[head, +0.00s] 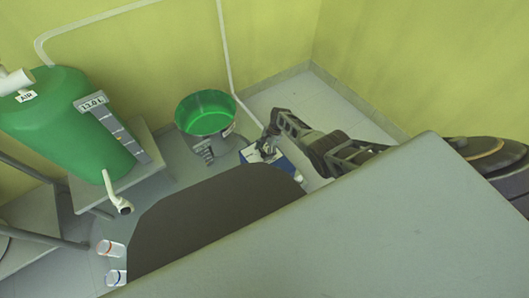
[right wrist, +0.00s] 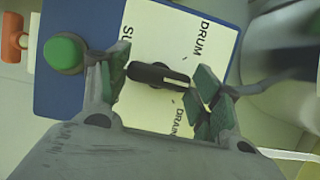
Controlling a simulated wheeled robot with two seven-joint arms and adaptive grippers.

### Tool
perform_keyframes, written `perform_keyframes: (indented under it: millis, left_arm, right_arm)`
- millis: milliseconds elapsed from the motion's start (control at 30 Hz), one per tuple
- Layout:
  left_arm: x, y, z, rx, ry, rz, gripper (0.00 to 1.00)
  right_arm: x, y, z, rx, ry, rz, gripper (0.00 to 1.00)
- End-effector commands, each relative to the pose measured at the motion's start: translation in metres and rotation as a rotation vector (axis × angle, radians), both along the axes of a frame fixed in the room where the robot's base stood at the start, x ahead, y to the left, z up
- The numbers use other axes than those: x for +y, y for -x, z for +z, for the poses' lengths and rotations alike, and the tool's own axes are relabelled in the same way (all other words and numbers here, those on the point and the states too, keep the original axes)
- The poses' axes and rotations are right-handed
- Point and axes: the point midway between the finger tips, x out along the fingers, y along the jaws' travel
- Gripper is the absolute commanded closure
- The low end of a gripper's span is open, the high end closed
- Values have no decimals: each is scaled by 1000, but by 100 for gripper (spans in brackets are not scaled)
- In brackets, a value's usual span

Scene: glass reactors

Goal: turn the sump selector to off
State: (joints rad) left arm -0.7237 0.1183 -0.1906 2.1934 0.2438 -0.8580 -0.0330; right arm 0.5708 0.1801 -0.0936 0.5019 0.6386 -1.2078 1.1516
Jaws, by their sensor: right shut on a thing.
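The sump selector is a black lever knob (right wrist: 155,75) on a cream label plate (right wrist: 165,35) fixed to a blue box (right wrist: 60,100). The label shows "DRUM", "DRAIN" and a part-hidden word starting "SU"; no "off" mark is visible. The knob lies nearly level in the right wrist view, its narrow end toward the right, between "DRUM" and "DRAIN". My right gripper (right wrist: 160,85) is shut on the knob, with a green-padded finger at each end. In the head view the right gripper (head: 269,143) reaches down to the blue box (head: 286,167). My left gripper is out of view.
A green button (right wrist: 65,53) sits beside the label, and an orange handle (right wrist: 13,38) is farther left. A green-lined drum (head: 206,114) stands beside the box. A green tank (head: 65,125) is at left. A grey panel (head: 370,220) fills the foreground.

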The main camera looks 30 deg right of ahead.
Motion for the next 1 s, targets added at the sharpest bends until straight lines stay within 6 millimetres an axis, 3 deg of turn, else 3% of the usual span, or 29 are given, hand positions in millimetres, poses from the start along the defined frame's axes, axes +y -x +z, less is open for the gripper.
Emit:
perform_keyframes:
  millis: [467,500,667,1000]
  left_arm:
    - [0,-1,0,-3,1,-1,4]
    - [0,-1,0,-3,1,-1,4]
    - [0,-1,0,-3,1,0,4]
    - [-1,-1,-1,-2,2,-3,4]
  right_arm:
    - [1,0,0,1,0,22,60]
    - [1,0,0,1,0,22,35]
    - [1,0,0,0,0,22,14]
    - [0,0,0,0,0,21,14]
